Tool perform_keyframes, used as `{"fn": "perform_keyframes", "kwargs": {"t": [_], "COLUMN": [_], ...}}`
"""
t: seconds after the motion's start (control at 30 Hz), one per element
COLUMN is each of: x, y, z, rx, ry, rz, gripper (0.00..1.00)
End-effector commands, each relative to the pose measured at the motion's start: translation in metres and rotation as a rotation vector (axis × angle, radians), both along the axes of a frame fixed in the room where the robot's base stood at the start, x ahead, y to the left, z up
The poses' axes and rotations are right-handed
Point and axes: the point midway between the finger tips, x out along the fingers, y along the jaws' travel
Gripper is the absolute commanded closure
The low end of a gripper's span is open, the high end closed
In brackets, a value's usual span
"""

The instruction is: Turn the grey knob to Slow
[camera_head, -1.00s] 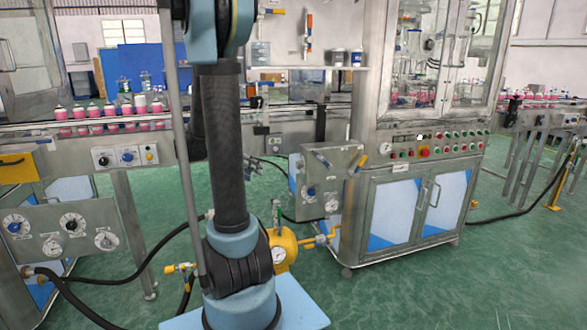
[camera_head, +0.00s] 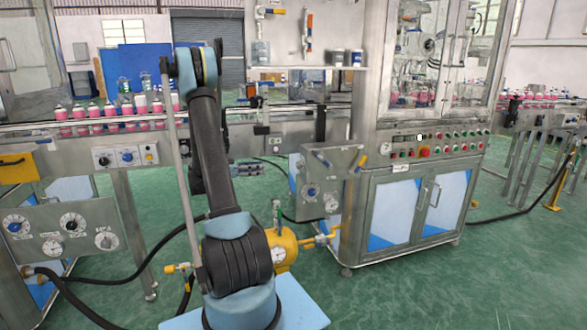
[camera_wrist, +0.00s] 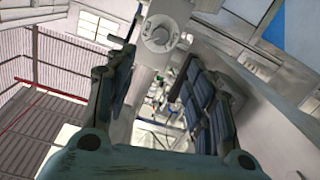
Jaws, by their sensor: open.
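My gripper (camera_wrist: 160,100) is open and empty in the wrist view, its two dark padded fingers wide apart. In the head view the gripper (camera_head: 262,172) shows beyond my arm, pointing right, in front of the machine's side panel. A round pale grey knob (camera_wrist: 158,38) on a light panel shows at the top of the wrist view, beyond the fingertips and not touched. In the head view, several dials sit on the lower left panel, including a grey one (camera_head: 105,240). The label Slow is too small to read, so I cannot tell which knob carries it.
A conveyor (camera_head: 60,132) with pink bottles runs along the left. A steel cabinet (camera_head: 400,205) stands right of centre, with a side panel (camera_head: 340,165) bearing dials. A yellow tank (camera_head: 286,250) and black hoses lie close to my base. Green floor is free at front right.

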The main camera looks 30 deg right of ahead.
Motion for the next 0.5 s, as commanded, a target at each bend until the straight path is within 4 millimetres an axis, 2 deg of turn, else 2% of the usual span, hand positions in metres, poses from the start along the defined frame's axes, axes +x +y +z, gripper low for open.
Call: {"fn": "perform_keyframes", "kwargs": {"t": [0.27,0.37,0.5], "x": [0.004,0.001,-0.004], "y": [-0.005,-0.014,-0.034], "z": [-0.009,-0.009,-0.009], "rx": [-0.061,-0.062,-0.061], "ry": [-0.041,-0.042,-0.041], "rz": [-0.016,-0.016,-0.019], "gripper": [0.51,0.51,0.51]}}
